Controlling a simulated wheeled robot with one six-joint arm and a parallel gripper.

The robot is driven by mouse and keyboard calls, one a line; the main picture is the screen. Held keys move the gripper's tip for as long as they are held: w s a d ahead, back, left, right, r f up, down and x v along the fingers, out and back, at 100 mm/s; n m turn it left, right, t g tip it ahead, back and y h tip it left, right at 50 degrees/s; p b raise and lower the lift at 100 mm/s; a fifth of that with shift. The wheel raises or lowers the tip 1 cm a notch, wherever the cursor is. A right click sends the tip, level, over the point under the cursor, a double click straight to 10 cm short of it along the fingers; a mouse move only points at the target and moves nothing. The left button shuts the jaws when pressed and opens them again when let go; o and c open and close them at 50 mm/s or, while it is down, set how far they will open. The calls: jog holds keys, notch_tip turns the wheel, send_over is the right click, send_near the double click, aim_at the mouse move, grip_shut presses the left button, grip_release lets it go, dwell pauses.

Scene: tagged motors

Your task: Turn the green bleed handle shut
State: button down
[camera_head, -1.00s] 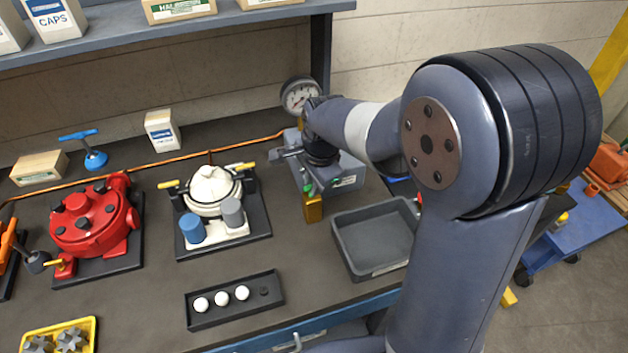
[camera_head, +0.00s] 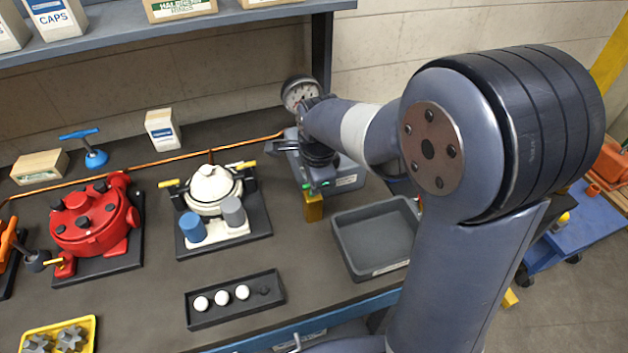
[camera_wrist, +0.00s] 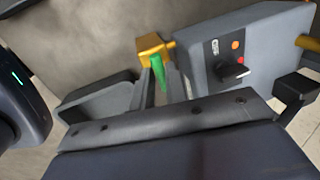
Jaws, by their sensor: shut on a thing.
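The green bleed handle (camera_wrist: 158,73) is a narrow lever on a brass valve block (camera_wrist: 150,45) at the front of a grey unit (camera_wrist: 240,45). In the head view, bits of the green handle (camera_head: 307,197) show above the brass block (camera_head: 313,211), the rest covered by my gripper (camera_head: 318,185). In the wrist view, the two fingers of my gripper (camera_wrist: 160,82) stand on either side of the handle and are shut on it. My arm hides part of the grey unit in the head view.
A round gauge (camera_head: 300,92) stands behind the unit. An empty grey tray (camera_head: 345,250) lies close to the right of the brass block. A white pump (camera_head: 212,185) stands to the left. The bench in front of the brass block is clear.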

jog(key=c, duration=1.4)
grip_release()
jog(key=shift+c, duration=0.2)
notch_tip(320, 180, up, 11)
jog(key=s+b, duration=0.1)
jog(key=s, duration=0.1)
jog(key=shift+d+f, duration=0.2)
jog(key=shift+d, duration=0.1)
jog(key=f, duration=0.3)
jog(key=w+f, duration=0.1)
jog(key=f, duration=0.3)
jog(key=w+f+p, duration=0.1)
jog(key=f, duration=0.2)
jog(key=shift+a+f, duration=0.25)
jog(key=shift+a, duration=0.05)
jog(key=shift+f, duration=0.1)
